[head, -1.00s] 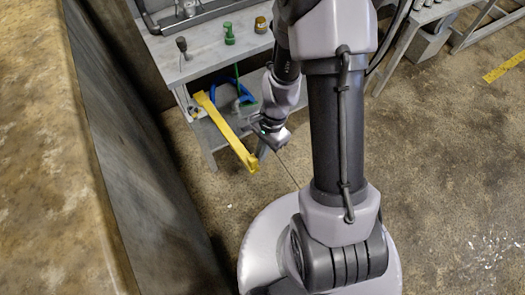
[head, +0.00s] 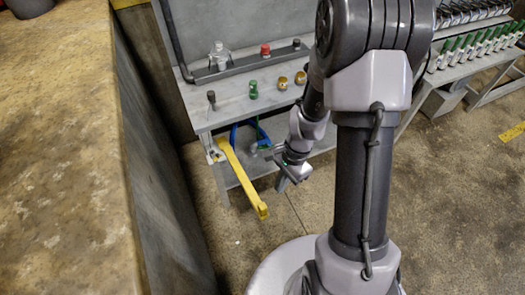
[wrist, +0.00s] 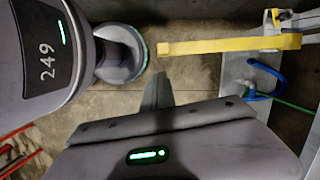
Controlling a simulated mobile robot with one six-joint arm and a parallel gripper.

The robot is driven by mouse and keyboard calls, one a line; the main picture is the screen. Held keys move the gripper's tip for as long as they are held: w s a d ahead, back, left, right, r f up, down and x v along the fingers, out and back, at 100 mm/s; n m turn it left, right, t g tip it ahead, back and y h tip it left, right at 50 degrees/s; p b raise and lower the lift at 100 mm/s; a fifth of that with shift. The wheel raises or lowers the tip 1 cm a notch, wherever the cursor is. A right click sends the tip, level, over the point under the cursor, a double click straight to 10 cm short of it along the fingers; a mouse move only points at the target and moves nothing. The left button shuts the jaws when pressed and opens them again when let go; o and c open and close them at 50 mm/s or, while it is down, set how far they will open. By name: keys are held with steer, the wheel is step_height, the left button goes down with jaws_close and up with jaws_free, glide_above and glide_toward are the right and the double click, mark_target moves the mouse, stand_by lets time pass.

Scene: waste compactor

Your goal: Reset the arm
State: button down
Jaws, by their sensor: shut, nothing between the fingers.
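My gripper (head: 292,172) hangs at the end of my folded arm, in front of the grey workbench (head: 240,115). In the wrist view the fingers of my gripper (wrist: 158,90) are together with nothing between them, pointing over bare floor. A yellow lever (head: 242,178) sticks out from the bench's left side, to the left of my gripper and apart from it. The lever also shows in the wrist view (wrist: 230,45), beyond the fingertips.
On the bench stand a black knob (head: 211,98), a green knob (head: 253,91), a red knob (head: 265,50) and yellow knobs (head: 282,83). A blue hose (head: 234,134) hangs below. A high wall (head: 150,150) closes the left; floor (head: 460,220) on the right is free.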

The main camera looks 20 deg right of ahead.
steer(key=a+r+n+t+b, duration=0.1)
steer(key=a+r+n+t, duration=0.1)
steer(key=r, duration=0.5)
steer(key=a+r+n+t+b, duration=0.1)
steer(key=a+r+n+b, duration=0.15)
steer(key=r, duration=0.55)
steer(key=s+a+r+n+t+b, duration=0.1)
steer(key=s+a+r+n+t, duration=0.2)
steer(key=s+r, duration=0.6)
steer(key=shift+s+r+n+t+h, duration=0.15)
steer(key=shift+r+n+t+h, duration=0.25)
steer(key=shift+n, duration=0.85)
